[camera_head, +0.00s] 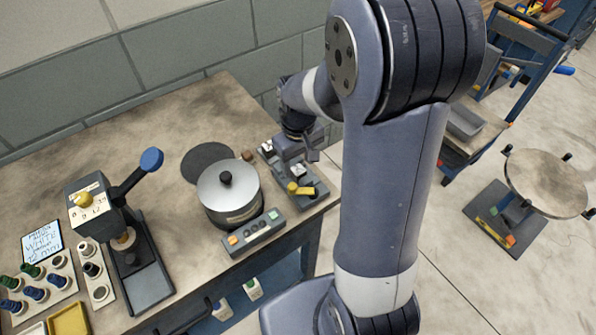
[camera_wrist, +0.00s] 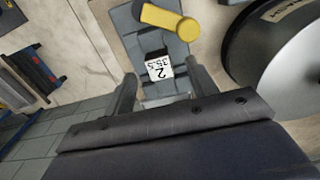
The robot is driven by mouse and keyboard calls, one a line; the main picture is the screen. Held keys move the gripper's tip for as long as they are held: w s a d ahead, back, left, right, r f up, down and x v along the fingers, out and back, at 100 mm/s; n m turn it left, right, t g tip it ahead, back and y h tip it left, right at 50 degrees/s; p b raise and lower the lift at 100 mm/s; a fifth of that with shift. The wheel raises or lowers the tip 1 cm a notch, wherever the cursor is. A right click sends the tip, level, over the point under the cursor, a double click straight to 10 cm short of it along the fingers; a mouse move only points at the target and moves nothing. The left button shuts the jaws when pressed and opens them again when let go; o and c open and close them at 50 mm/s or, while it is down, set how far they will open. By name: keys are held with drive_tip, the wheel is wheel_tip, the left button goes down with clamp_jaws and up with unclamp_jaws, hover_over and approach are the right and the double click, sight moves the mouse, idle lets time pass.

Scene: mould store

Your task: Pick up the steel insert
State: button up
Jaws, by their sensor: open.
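In the wrist view a small dark block with a white label reading "2" and "35.5" (camera_wrist: 158,66) sits on a grey fixture (camera_wrist: 160,48); it looks like the steel insert. My gripper (camera_wrist: 164,86) is open, one finger to each side of the block, with gaps visible at both sides. I cannot tell how far above it the fingertips are. A yellow lever (camera_wrist: 170,21) lies across the fixture beyond the block. In the head view my gripper (camera_head: 300,157) is over the fixture (camera_head: 312,194) near the bench's right edge, hiding part of it; the yellow lever (camera_head: 299,189) shows there too.
A round steel pot with a lid (camera_head: 228,190) stands left of the fixture, with a control box (camera_head: 254,232) in front. A lever press (camera_head: 130,240) and small parts holders (camera_head: 35,290) are further left. A cart (camera_head: 470,130) and round-topped stand (camera_head: 545,183) are at right.

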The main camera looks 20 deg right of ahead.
sight(299, 171)
drive_tip(key=shift+d+f, duration=0.1)
drive_tip(key=shift+f, duration=1.95)
clamp_jaws()
